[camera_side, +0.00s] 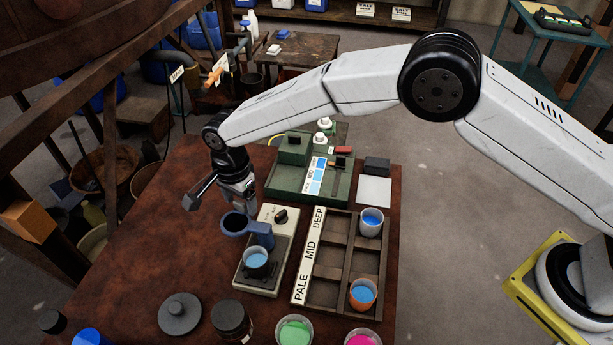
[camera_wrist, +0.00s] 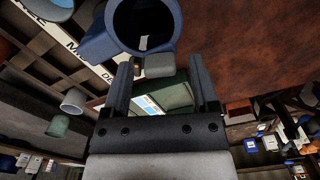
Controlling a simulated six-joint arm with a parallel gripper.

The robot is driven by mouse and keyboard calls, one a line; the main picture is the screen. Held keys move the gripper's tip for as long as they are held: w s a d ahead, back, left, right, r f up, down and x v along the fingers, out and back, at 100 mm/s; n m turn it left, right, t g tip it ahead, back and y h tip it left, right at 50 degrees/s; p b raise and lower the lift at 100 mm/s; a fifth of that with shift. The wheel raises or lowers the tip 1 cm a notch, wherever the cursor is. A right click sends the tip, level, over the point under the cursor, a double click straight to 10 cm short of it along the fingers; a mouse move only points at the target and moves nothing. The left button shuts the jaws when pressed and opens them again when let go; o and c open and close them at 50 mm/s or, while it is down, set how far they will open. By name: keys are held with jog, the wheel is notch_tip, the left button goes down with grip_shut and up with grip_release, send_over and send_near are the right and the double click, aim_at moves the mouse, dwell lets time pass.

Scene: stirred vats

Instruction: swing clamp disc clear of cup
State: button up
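The clamp disc (camera_side: 235,223) is a dark blue round piece on a short arm from a blue post (camera_side: 262,236). It sits behind and left of the cup (camera_side: 256,264), apart from it, and the cup's blue liquid shows uncovered. The cup stands on the plate of a pale stirrer box (camera_side: 277,219). My gripper (camera_side: 245,209) points down just behind the disc. In the wrist view the disc (camera_wrist: 145,24) lies just past my fingertips. There my gripper (camera_wrist: 161,68) is open, with a grey tab (camera_wrist: 160,65) between the fingers and gaps showing beside it.
A green case (camera_side: 310,178) is behind. Jars and a grey lid (camera_side: 179,314) stand in front. The table's left part is clear.

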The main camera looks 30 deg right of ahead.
jog(key=shift+r, duration=3.95)
jog(key=shift+d, duration=0.1)
jog(key=s+d+r+n+t, duration=0.1)
jog(key=s+d+r+n, duration=0.15)
jog(key=d, duration=0.75)
jog(key=s+d+r+n, duration=0.15)
jog(key=d+n, duration=0.25)
jog(key=d, duration=0.5)
jog(key=s+d+f+n+t, duration=0.1)
jog(key=s+d+n, duration=0.5)
jog(key=s+d, duration=0.7)
jog(key=s+f, duration=0.1)
jog(key=s, duration=0.3)
jog(key=shift+d+f+t, duration=0.2)
jog(key=shift+d+t, duration=0.05)
jog(key=shift+t, duration=0.05)
